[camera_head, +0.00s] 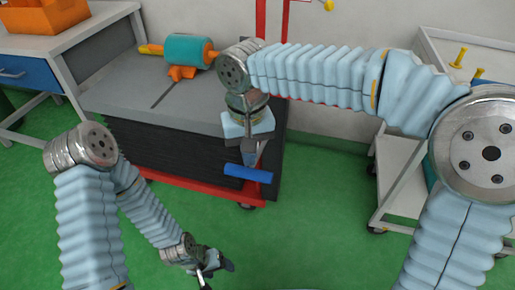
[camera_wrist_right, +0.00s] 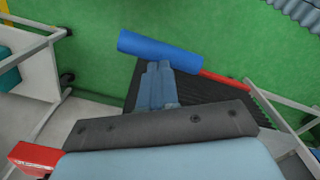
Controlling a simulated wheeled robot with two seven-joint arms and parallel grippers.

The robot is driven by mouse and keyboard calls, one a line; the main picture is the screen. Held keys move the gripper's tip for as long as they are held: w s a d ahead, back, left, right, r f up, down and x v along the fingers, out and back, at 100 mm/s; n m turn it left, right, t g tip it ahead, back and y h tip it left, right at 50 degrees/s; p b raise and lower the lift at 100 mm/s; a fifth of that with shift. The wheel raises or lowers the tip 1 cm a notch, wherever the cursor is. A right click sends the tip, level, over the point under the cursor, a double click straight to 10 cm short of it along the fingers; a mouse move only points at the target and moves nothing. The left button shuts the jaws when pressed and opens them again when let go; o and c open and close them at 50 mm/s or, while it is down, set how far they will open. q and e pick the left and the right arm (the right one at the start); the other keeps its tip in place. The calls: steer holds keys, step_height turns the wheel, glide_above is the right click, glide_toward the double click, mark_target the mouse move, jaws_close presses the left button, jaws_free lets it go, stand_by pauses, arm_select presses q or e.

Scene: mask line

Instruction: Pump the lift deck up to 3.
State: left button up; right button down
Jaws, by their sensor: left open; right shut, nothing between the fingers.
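The lift deck (camera_head: 120,98) is a grey top over black bellows (camera_head: 190,150) on a red wheeled base. A blue bar (camera_head: 248,173), likely its pump pedal, sticks out in front; the right wrist view shows it as a blue cylinder (camera_wrist_right: 150,50) by a red rod (camera_wrist_right: 225,82). My right gripper (camera_head: 250,158) points down just above the bar, shut and empty. In the right wrist view its fingertips (camera_wrist_right: 160,68) overlap the bar's near edge; I cannot tell whether they touch. My left gripper (camera_head: 213,272) is open and low over the floor, away from the lift. No level number is readable.
A teal and orange machine part (camera_head: 187,50) lies on the deck. A red post (camera_head: 260,22) stands behind it. A white cart (camera_head: 405,160) is at right, and a bench with an orange bin (camera_head: 45,14) at left. Green floor (camera_head: 310,220) in front is clear.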

mark_target(250, 169)
steer(key=shift+w+f+b, duration=0.15)
steer(key=shift+f+b, duration=1.8)
steer(key=shift+f, duration=0.9)
arm_select(q)
step_height(250, 169, down, 10)
steer(key=a+b, duration=0.2)
steer(key=b, duration=0.3)
steer(key=shift+w+r+b, duration=0.25)
steer(key=shift+w+b, duration=0.1)
steer(key=shift+w, duration=0.05)
arm_select(e)
step_height(250, 169, down, 9)
steer(key=shift+w+d, duration=0.15)
steer(key=shift+w, duration=0.1)
steer(key=shift+r, duration=0.1)
steer(key=r+p, duration=0.3)
steer(key=r, duration=0.1)
steer(key=r+p, duration=0.4)
steer(key=r, duration=0.1)
steer(key=r+p, duration=0.3)
steer(key=r, duration=0.1)
steer(key=shift+s+r+p, duration=0.3)
steer(key=shift+s, duration=0.1)
steer(key=shift+a+r, duration=0.2)
steer(key=shift+r, duration=0.25)
arm_select(q)
step_height(250, 169, up, 11)
steer(key=d, duration=0.2)
steer(key=shift+s, duration=0.4)
